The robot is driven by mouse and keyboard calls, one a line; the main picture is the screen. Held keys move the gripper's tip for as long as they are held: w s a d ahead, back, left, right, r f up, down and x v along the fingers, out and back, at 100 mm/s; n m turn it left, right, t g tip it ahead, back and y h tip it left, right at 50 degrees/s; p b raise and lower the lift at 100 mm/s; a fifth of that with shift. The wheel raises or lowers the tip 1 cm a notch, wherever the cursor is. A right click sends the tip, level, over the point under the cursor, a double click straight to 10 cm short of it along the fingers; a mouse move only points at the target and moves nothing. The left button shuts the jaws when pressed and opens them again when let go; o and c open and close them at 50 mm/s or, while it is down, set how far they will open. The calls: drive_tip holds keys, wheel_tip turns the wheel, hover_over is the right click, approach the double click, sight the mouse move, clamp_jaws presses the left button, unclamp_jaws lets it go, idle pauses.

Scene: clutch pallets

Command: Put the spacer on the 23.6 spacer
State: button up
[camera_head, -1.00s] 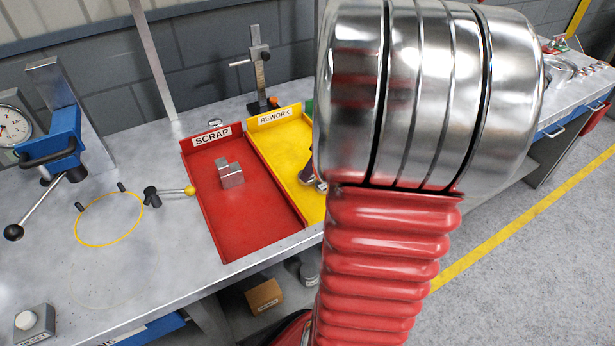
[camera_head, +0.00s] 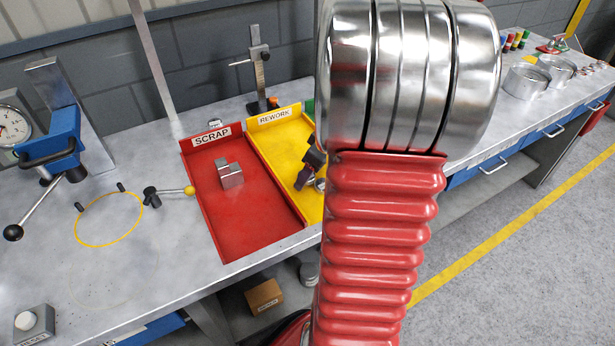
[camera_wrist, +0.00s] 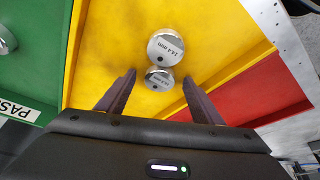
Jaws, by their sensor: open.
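In the wrist view, a silver spacer (camera_wrist: 166,46) with a label that reads like 14.4 mm sits on the yellow rework tray (camera_wrist: 105,40). A second silver spacer (camera_wrist: 158,79) is right beside it, nearer to me; its label is too small to read surely. My gripper (camera_wrist: 159,77) is open, with one dark finger on each side of the nearer spacer and gaps visible. I cannot tell which is the 23.6 spacer. In the head view, small silver pieces (camera_head: 320,185) show in the yellow tray (camera_head: 285,152), partly hidden by my arm.
The red scrap tray (camera_head: 245,215) holds a stepped metal block (camera_head: 231,175). A green tray (camera_wrist: 30,60) beside the yellow one holds another silver piece (camera_wrist: 5,40). A height gauge (camera_head: 260,70) stands behind. Metal rings (camera_head: 525,82) stand on the bench at right.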

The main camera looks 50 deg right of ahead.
drive_tip(key=shift+c, duration=0.5)
drive_tip(key=c, duration=1.3)
drive_tip(key=shift+c, duration=0.2)
wheel_tip(320, 180, up, 10)
